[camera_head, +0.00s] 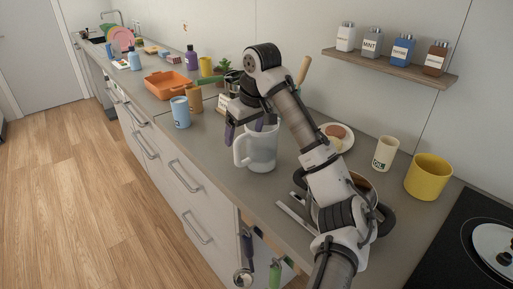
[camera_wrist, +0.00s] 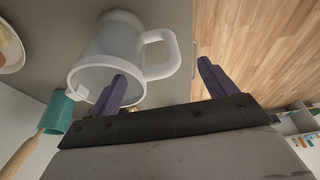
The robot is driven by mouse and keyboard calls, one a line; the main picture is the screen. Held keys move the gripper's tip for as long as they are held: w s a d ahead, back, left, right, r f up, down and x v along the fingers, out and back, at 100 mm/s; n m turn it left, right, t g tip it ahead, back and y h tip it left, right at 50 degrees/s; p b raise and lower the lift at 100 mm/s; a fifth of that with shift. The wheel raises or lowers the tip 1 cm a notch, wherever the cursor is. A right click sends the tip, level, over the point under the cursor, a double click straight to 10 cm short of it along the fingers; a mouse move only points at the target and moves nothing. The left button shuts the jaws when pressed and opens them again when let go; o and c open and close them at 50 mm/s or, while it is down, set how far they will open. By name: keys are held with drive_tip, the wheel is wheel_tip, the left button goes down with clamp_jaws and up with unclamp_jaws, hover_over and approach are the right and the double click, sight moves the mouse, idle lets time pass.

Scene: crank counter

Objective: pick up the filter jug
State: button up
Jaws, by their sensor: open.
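The filter jug (camera_head: 263,150) is a whitish, translucent jug standing upright on the counter, its handle toward the counter's front edge. In the wrist view the jug (camera_wrist: 112,42) fills the upper left, with its handle (camera_wrist: 168,36) to the right. My gripper (camera_head: 243,128) is over the jug's handle side in the head view and hides part of its top. In the wrist view my gripper (camera_wrist: 163,80) is open and empty. One purple finger overlaps the jug's rim and the other is right of the handle. I cannot tell whether either touches the jug.
A blue mug (camera_head: 180,112) and an orange tray (camera_head: 167,85) stand farther left. A plate of food (camera_head: 337,133), an oil container (camera_head: 385,153) and a yellow pot (camera_head: 428,177) are to the right. A pan (camera_head: 372,190) is partly behind my arm. A teal container (camera_wrist: 58,112) shows in the wrist view.

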sight(244, 137)
drive_tip(key=shift+p+x, duration=0.95)
drive_tip(key=shift+x, duration=1.85)
drive_tip(key=shift+d, duration=0.1)
drive_tip(key=shift+c, duration=0.4)
drive_tip(key=c, duration=1.5)
drive_tip(key=shift+r, duration=0.1)
drive_tip(key=shift+r, duration=0.1)
